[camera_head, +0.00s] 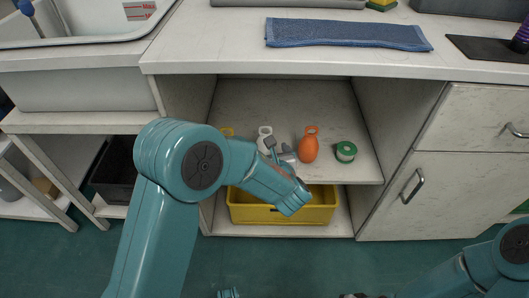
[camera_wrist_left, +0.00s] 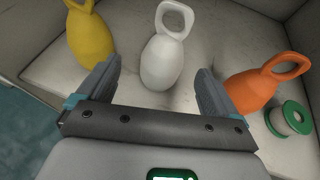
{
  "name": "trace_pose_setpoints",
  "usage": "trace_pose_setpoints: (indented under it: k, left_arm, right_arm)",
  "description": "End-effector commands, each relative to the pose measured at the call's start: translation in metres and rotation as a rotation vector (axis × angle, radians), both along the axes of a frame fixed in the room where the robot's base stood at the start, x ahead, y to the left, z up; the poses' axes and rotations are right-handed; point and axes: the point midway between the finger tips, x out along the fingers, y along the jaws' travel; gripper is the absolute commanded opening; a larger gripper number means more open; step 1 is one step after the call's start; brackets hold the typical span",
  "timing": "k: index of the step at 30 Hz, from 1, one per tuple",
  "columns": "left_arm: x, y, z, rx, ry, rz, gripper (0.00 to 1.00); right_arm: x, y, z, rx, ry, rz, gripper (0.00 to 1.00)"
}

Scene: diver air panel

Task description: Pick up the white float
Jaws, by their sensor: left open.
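The white float (camera_head: 265,135) stands on the cabinet's upper shelf, its loop handle up, partly hidden by my left gripper (camera_head: 281,153). In the left wrist view the white float (camera_wrist_left: 163,62) is upright, its lower body between and just beyond the fingertips of my left gripper (camera_wrist_left: 160,78). The fingers are apart and hold nothing. A yellow float (camera_wrist_left: 88,40) stands left of the white one, and an orange float (camera_head: 308,148) stands to its right. My right arm shows at the lower right; its jaws cannot be made out.
A green-rimmed spool (camera_head: 346,151) sits right of the orange float. A yellow bin (camera_head: 240,212) is on the lower shelf. The cabinet's side walls and the countertop (camera_head: 210,50) above enclose the shelf. A blue towel (camera_head: 345,34) lies on the counter.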

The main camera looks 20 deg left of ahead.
Motion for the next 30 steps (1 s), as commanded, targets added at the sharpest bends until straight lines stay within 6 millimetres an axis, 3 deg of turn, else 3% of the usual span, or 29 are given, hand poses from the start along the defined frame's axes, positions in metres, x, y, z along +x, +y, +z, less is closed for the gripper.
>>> trace_pose_setpoints:
  k: [3,10,18,26,27,30]
  left_arm:
    - [0.017,0.010,-0.011,-0.001,0.000,0.003,0.93]
    - [0.033,0.018,-0.019,-0.001,0.001,-0.001,0.93]
    - [0.066,0.035,-0.036,-0.001,0.002,-0.001,0.93]
    - [0.070,0.038,-0.035,0.000,0.002,-0.004,0.93]
    - [0.070,0.038,-0.035,0.000,0.002,-0.004,0.90]
    - [0.070,0.037,-0.035,0.000,0.002,-0.004,0.58]
  right_arm:
    - [0.003,-0.001,-0.008,-0.002,-0.007,-0.004,0.00]
    - [0.007,-0.002,-0.015,-0.005,-0.021,-0.006,0.00]
    - [0.020,-0.004,-0.032,-0.013,-0.065,-0.012,0.00]
    - [0.021,-0.005,-0.032,-0.013,-0.070,-0.012,0.00]
    - [0.021,-0.005,-0.032,-0.013,-0.070,-0.012,0.00]
    - [0.021,-0.005,-0.032,-0.013,-0.070,-0.012,0.00]
